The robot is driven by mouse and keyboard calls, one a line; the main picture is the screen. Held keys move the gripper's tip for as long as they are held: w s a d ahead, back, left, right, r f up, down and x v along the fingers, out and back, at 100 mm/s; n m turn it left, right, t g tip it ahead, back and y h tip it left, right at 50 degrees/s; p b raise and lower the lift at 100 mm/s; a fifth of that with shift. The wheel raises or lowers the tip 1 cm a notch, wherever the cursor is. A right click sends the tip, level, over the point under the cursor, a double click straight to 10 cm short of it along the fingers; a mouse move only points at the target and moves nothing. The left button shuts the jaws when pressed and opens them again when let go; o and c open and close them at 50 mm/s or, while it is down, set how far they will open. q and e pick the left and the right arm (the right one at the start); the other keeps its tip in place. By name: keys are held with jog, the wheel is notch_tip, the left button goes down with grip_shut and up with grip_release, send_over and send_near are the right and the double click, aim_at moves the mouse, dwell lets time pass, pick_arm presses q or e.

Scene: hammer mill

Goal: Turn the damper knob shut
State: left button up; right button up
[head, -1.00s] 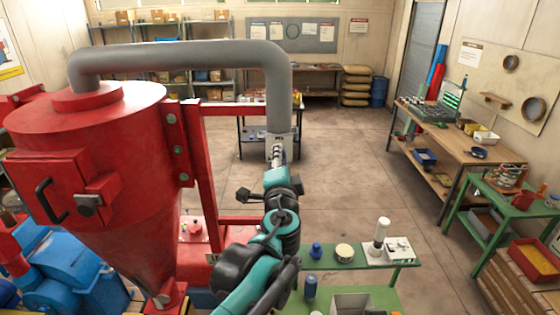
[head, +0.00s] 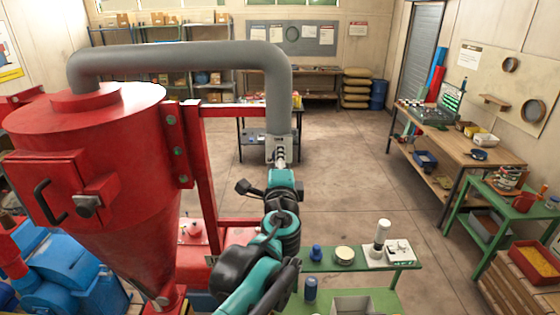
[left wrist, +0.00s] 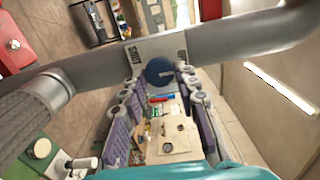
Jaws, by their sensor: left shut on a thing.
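The damper knob (left wrist: 160,71) is a dark blue disc with a short pale mark, seen in the left wrist view. It sits on a light grey plate (left wrist: 150,48) with small lettering at both sides, on the grey duct (left wrist: 100,71). My left gripper (left wrist: 157,80) is shut on the knob, one finger on each side of it. In the head view the left gripper (head: 279,158) meets the plate (head: 279,145) at the lower end of the duct (head: 278,90); the knob is hidden there. My right gripper is not in view.
A red cyclone hopper (head: 100,130) and red frame post (head: 203,170) stand left of the arm. A green bench (head: 345,262) with small items is below right. A wooden workbench (head: 470,145) stands at the right. The floor between is clear.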

pick_arm(q)
jog(key=o, duration=1.1)
jog(key=shift+o, duration=0.2)
jog(key=s, duration=1.2)
